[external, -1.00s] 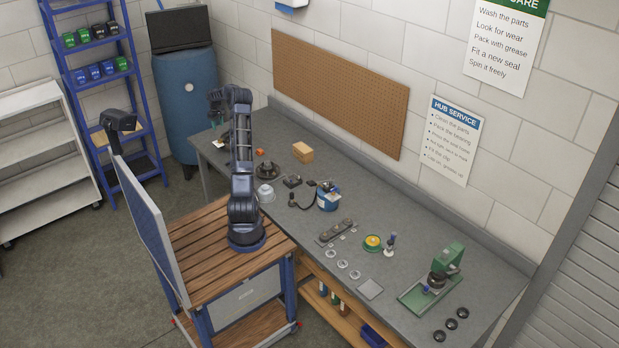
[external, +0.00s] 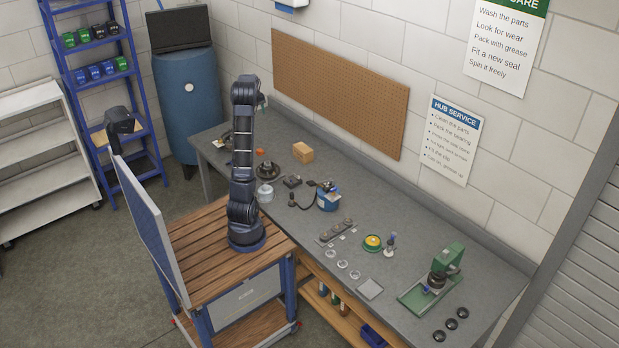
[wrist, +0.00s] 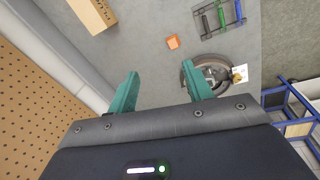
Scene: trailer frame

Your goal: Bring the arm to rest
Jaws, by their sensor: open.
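My gripper (wrist: 162,84) shows in the wrist view with its two teal fingers spread apart and nothing between them. In the external view my arm (external: 243,150) stands nearly upright on the wooden-topped cart, and the gripper end is high above the bench, largely hidden by the arm. The grey bench (external: 400,248) lies below. The fingers are clear of the small orange block (wrist: 173,42) and the wooden block (wrist: 92,14) on it.
A round dark part (wrist: 190,74) lies on the bench near the right finger in the picture. The wooden block (external: 303,152), a blue-and-white container (external: 328,200) and a green press (external: 448,262) stand along the bench. A pegboard (external: 340,95) hangs on the wall behind.

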